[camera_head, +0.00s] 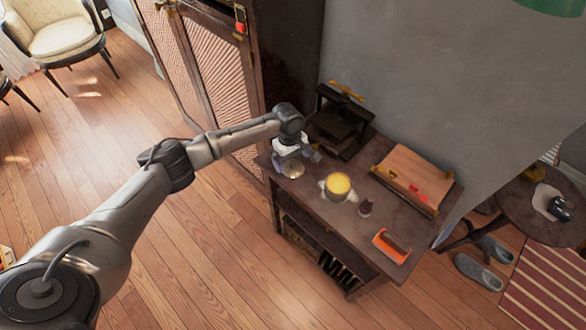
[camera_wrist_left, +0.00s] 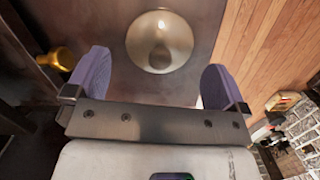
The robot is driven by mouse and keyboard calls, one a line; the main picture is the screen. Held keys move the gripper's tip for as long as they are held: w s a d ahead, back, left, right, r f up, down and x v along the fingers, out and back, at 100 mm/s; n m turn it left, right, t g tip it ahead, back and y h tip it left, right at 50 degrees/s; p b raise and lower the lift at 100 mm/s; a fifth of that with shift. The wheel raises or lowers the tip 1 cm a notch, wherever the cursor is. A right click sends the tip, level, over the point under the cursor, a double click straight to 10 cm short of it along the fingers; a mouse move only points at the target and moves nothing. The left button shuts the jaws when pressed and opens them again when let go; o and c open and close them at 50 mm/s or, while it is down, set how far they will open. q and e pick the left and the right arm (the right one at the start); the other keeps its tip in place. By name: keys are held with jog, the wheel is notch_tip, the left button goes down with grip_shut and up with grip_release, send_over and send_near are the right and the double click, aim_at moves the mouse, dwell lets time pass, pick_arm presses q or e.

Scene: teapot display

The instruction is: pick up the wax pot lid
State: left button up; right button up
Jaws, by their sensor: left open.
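The wax pot lid (camera_head: 292,169) is a round, pale metal disc lying on the dark table (camera_head: 318,217) near its left end. In the left wrist view the lid (camera_wrist_left: 160,41) shows as a shiny disc with a darker knob in its middle. My left gripper (camera_head: 294,156) is above the lid, open and empty. In the left wrist view its two purple finger pads (camera_wrist_left: 155,78) stand apart, with the lid lying between and beyond them. The wax pot (camera_head: 338,187), full of yellow wax, stands to the right of the lid. My right gripper is in neither view.
A black stand-like device (camera_head: 341,122) is behind the lid, near the wall. A small dark item (camera_head: 365,208), an orange tray (camera_head: 391,246) and a brown board (camera_head: 408,178) are further right. A tall cabinet (camera_head: 225,85) rises close to the table's left end.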

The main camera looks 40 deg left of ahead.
aim_at(292, 162)
pick_arm(q)
jog(key=f, duration=0.3)
jog(key=shift+s+d+b, duration=0.1)
jog(key=shift+d+b, duration=0.1)
jog(key=shift+b, duration=0.15)
jog(key=c, duration=0.8)
